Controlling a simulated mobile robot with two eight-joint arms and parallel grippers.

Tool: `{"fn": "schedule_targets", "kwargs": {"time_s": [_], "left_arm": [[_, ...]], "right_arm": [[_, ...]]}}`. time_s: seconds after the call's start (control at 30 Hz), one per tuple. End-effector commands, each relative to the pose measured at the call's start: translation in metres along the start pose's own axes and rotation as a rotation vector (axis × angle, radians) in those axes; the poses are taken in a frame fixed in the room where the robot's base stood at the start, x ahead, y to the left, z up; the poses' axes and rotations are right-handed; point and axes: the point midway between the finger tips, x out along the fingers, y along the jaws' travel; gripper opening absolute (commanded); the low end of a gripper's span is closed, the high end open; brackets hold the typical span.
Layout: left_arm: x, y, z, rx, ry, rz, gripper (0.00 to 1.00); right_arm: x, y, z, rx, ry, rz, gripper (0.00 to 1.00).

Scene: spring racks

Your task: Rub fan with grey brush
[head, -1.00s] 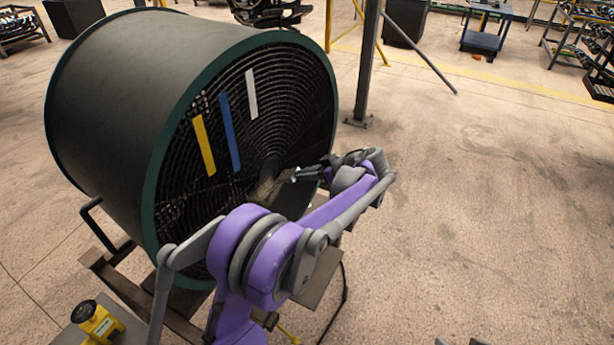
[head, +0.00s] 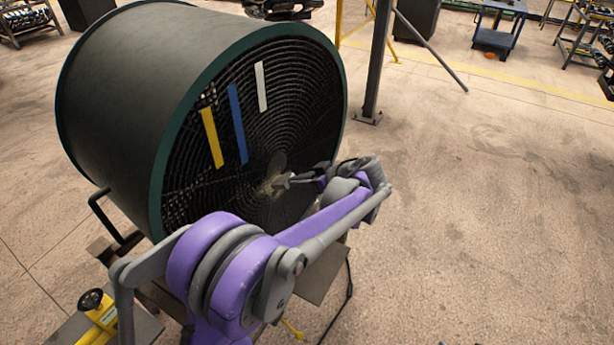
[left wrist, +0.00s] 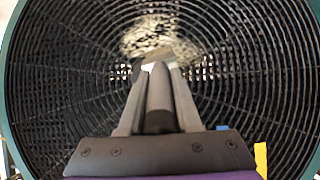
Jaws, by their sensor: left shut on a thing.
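The fan (head: 282,125) is a large dark drum with a green rim and a round wire grille, and yellow, blue and white strips show on its front. My left gripper (head: 300,178) is in front of the grille, near its centre. In the left wrist view the gripper (left wrist: 155,90) is shut on the grey handle of the brush (left wrist: 160,95). The brush's pale bristles (left wrist: 150,35) are at the grille; I cannot tell whether they press on it. In the head view the bristles (head: 270,187) show as a small tan patch by the hub. My right gripper is not in view.
A yellow and black device (head: 97,312) stands on a surface at the lower left. A grey post (head: 376,65) with a diagonal brace stands behind the fan to the right. A blue cart (head: 497,28) and racks are farther back. Open floor lies to the right.

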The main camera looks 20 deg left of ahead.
Motion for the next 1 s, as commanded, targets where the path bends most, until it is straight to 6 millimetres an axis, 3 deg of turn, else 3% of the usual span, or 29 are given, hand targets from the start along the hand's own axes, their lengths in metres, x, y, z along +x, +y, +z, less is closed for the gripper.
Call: {"fn": "schedule_targets", "kwargs": {"time_s": [1.0], "left_arm": [[0.0,-0.06,0.001,0.0,0.001,-0.001,0.0]], "right_arm": [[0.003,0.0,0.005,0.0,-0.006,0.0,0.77]]}}
